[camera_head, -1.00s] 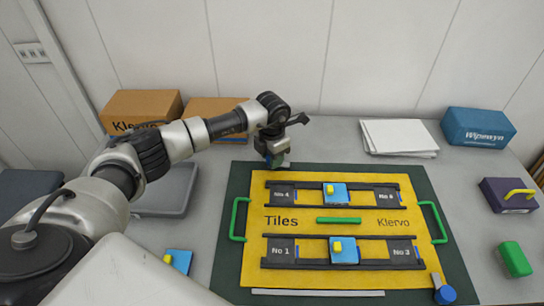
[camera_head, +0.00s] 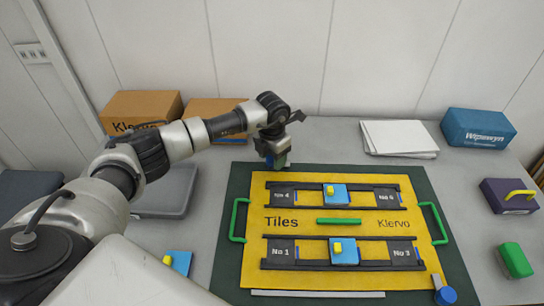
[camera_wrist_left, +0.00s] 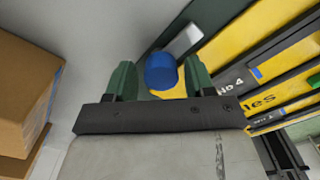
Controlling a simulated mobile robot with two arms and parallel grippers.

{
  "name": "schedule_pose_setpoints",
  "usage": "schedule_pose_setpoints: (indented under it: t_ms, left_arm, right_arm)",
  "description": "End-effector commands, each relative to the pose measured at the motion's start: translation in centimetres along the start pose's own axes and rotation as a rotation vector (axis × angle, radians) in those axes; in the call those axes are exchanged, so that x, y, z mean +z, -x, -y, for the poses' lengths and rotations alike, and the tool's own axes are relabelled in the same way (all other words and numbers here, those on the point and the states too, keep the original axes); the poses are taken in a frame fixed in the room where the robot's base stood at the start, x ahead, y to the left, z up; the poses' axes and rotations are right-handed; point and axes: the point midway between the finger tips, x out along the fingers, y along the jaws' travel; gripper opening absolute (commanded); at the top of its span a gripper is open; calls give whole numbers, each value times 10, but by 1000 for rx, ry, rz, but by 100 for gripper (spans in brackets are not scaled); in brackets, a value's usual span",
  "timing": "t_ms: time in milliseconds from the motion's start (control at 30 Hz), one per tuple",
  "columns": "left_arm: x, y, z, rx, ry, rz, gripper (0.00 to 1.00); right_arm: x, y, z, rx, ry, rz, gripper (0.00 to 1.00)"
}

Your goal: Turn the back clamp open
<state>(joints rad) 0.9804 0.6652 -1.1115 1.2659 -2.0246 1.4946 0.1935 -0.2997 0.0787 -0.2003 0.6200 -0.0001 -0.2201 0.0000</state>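My left gripper (camera_head: 276,162) is at the back left corner of the yellow Tiles board (camera_head: 375,281), pointing down. In the left wrist view its two green fingers (camera_wrist_left: 161,82) are apart, one on each side of the back clamp's blue knob (camera_wrist_left: 161,71). A gap shows left of the knob; the right finger is nearer to it. In the head view the gripper mostly hides this clamp. The front clamp (camera_head: 445,294) has a blue knob and grey bar at the front right corner. My right gripper is out of view.
The board lies on a dark green mat (camera_head: 232,262) and has green handles, black rails and blue tiles (camera_head: 335,193). Cardboard boxes (camera_head: 142,108) and a grey case (camera_head: 168,190) stand left. White papers (camera_head: 399,138) and a blue box (camera_head: 479,127) are at the back right.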

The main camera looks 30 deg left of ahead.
Motion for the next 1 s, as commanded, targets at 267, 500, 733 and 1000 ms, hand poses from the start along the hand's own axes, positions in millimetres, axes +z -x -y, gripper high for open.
schedule_pose_setpoints:
  t_ms: [267, 500, 733, 1000]
  left_arm:
    - [0, -1, 1, -1, -2, -2, 61]
    - [1, 20, 0, 0, -3, 3, 61]
    - [1, 67, 0, 0, -3, 4, 61]
    - [0, 103, 0, 0, -1, 0, 61]
  right_arm:
    - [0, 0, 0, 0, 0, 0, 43]
    - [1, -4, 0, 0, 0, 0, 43]
    - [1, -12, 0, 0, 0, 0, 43]
    - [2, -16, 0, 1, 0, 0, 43]
